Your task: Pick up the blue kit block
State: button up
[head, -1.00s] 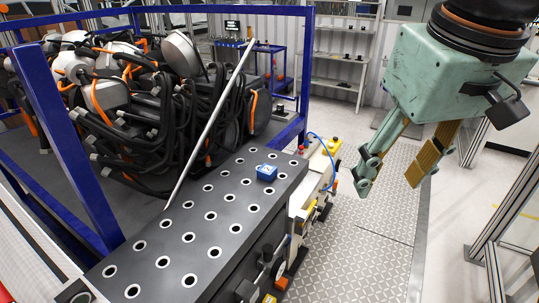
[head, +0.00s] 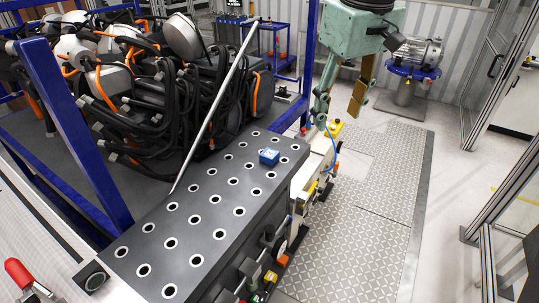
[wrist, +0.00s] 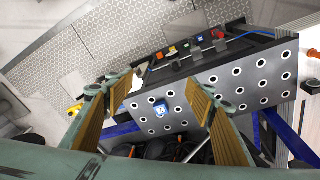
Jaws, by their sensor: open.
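The blue kit block (head: 269,157) sits on the dark perforated table top (head: 205,205), near its far right end. A white marking shows on its top. In the wrist view the block (wrist: 161,109) lies below and between the two fingers, well apart from them. My gripper (head: 339,112) is open and empty, with tan finger pads. In the head view it hangs beyond the table's far right corner, above and to the right of the block. In the wrist view the open jaws of my gripper (wrist: 160,98) frame the block.
A blue frame (head: 80,130) with a bundle of black cables (head: 205,105) and a slanted metal rod (head: 215,110) stands along the table's left side. Knobs and coloured buttons (head: 268,275) line its right side. The patterned floor plate (head: 355,215) to the right is clear.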

jog(key=w+a+f+n+p, duration=0.2)
jog(key=w+a+f, duration=0.3)
jog(key=w, duration=0.4)
jog(key=w+a+f+n+g+p, duration=0.1)
jog(key=w+a+f+n+p, duration=0.1)
jog(key=w+a+f, duration=0.4)
jog(key=w+a+f+n+g+p, duration=0.1)
jog(key=w+a+f+n+p, duration=0.1)
jog(key=w+a+f, duration=0.3)
jog(key=w+f+p, duration=0.1)
jog(key=w+f, duration=0.2)
jog(key=w, duration=0.3)
jog(key=shift+w+a+f+p, duration=0.2)
jog(key=shift+w+a+p, duration=0.1)
jog(key=shift+p, duration=0.1)
send_over(270, 153)
jog(key=shift+f+p, duration=0.4)
jog(key=shift+f, duration=3.9)
jog(key=shift+f, duration=0.15)
jog(key=shift+a+f+p, duration=0.1)
jog(key=shift+f+p, duration=0.55)
jog(key=shift+f, duration=1.8)
